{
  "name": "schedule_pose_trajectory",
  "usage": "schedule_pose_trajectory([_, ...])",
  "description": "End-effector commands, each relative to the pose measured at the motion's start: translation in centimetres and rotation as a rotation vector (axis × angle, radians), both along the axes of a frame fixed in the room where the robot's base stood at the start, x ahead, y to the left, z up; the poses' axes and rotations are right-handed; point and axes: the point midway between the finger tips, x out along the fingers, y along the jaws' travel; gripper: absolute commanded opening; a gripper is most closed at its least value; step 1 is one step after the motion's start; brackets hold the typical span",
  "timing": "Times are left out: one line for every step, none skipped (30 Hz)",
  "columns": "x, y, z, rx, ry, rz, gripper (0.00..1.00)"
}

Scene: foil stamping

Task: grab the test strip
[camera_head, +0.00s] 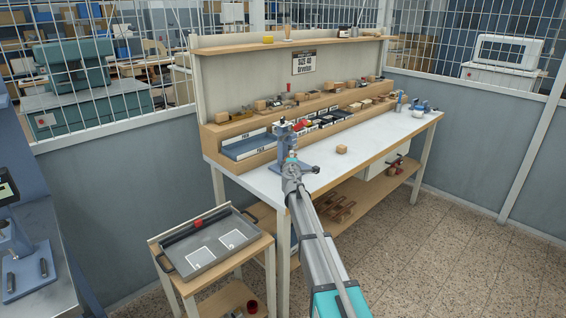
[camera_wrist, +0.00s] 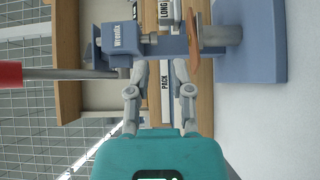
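A thin tan-orange piece (camera_wrist: 194,38), which looks like the test strip, shows nearly edge-on at the blue press (camera_wrist: 228,45), between its upper arm and its base. I cannot tell how it is held there. My gripper (camera_wrist: 160,78) is open, with nothing visible between its fingers. It faces the press, and its right finger is nearest the tan piece, still apart from it. In the head view, my gripper (camera_head: 291,167) is in front of the press (camera_head: 284,138) at the bench's near end. The strip cannot be made out there.
The press has a lever with a red grip (camera_wrist: 10,74) on the left in the wrist view. A wooden block (camera_head: 342,149) lies on the white bench top (camera_head: 375,138). Shelves with trays and blocks stand behind. A side table with a grey tray (camera_head: 193,270) is at lower left.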

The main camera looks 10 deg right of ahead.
Motion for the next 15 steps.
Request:
schedule_pose_trajectory([0.0,-0.1,0.0,0.0,0.0,-0.001,0.29])
schedule_pose_trajectory([0.0,-0.2,0.0,0.001,0.0,-0.002,0.29])
schedule_pose_trajectory([0.0,-0.3,-0.1,0.003,0.001,-0.004,0.29])
schedule_pose_trajectory([-0.1,-0.3,-0.1,0.006,0.0,-0.007,0.29])
schedule_pose_trajectory([-0.2,-0.4,-0.1,0.01,0.0,-0.01,0.29])
schedule_pose_trajectory([-0.4,-0.6,-0.1,0.019,0.001,-0.018,0.29])
schedule_pose_trajectory([-0.7,-0.8,-0.2,0.027,0.002,-0.025,0.29])
schedule_pose_trajectory([-0.9,-1.0,-0.2,0.039,0.002,-0.036,0.29])
schedule_pose_trajectory([-1.4,-1.4,-0.3,0.057,0.004,-0.052,0.29])
schedule_pose_trajectory([-1.8,-1.7,-0.4,0.073,0.004,-0.067,0.29])
schedule_pose_trajectory([-2.3,-2.0,-0.5,0.093,0.007,-0.085,0.29])
schedule_pose_trajectory([-3.1,-2.6,-0.7,0.123,0.011,-0.113,0.29])
schedule_pose_trajectory([-3.8,-3.0,-0.9,0.148,0.015,-0.135,0.29])
schedule_pose_trajectory([-4.5,-3.5,-1.2,0.175,0.02,-0.16,0.29])
schedule_pose_trajectory([-5.6,-4.2,-1.6,0.216,0.028,-0.197,0.29])
